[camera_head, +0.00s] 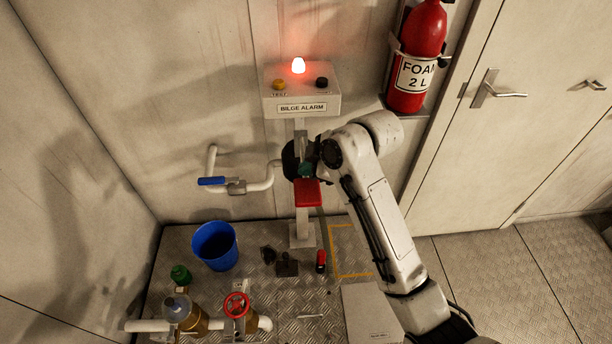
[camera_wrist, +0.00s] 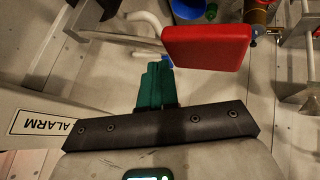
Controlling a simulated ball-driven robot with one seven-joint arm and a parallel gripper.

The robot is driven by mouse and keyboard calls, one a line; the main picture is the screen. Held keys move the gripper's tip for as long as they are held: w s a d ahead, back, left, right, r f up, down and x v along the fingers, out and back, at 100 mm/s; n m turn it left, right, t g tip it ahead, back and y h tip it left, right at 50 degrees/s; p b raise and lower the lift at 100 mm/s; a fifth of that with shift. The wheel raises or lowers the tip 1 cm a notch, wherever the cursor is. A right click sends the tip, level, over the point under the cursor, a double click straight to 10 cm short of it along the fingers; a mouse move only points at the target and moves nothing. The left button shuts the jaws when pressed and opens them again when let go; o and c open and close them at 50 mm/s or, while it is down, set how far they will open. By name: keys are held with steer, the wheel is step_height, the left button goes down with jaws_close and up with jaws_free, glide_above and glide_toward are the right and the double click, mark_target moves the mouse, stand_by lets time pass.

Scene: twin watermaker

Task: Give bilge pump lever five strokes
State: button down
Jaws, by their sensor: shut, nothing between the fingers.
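My gripper (camera_head: 306,170) is in front of the grey post below the bilge alarm box, just above a red block (camera_head: 308,193). In the wrist view its green fingers (camera_wrist: 156,84) are together with nothing between them. The red block (camera_wrist: 206,47) shows large beside and beyond the fingertips; whether they touch it is unclear. No part is marked as the bilge pump lever, and I cannot tell whether the red block is its handle. My wrist hides part of the post.
The bilge alarm box (camera_head: 302,92) has a lit red lamp (camera_head: 298,65). A blue-handled pipe valve (camera_head: 212,181) is left. A blue bucket (camera_head: 215,246), red-wheel valve (camera_head: 237,304) and small red-and-black item (camera_head: 321,262) are below. A fire extinguisher (camera_head: 417,55) hangs right.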

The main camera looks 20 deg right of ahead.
mark_target(314, 185)
steer(key=shift+s+a+f+b, duration=0.15)
steer(key=shift+f+b, duration=0.25)
steer(key=shift+f, duration=0.55)
steer(key=shift+s+a+f+b, duration=0.15)
steer(key=shift+f+b, duration=0.3)
steer(key=shift+f, duration=0.45)
steer(key=shift+s+f+b, duration=0.2)
steer(key=shift+f+b, duration=0.2)
steer(key=shift+f, duration=0.55)
stand_by(2.3)
steer(key=shift+w+r+p, duration=0.2)
steer(key=shift+r+p, duration=1.15)
steer(key=shift+r, duration=0.2)
steer(key=shift+w+r+p, duration=0.15)
steer(key=shift+r+p, duration=1.15)
steer(key=shift+r, duration=0.25)
steer(key=shift+w+d+r, duration=0.1)
steer(key=shift+d+r, duration=0.1)
steer(key=shift+r, duration=0.15)
steer(key=shift+w+d+r+p, duration=0.1)
steer(key=shift+w+r+p, duration=0.15)
steer(key=shift+r+p, duration=0.8)
steer(key=shift+w+d+r+p, duration=0.15)
steer(key=shift+r+p, duration=0.45)
steer(key=shift+r, duration=0.75)
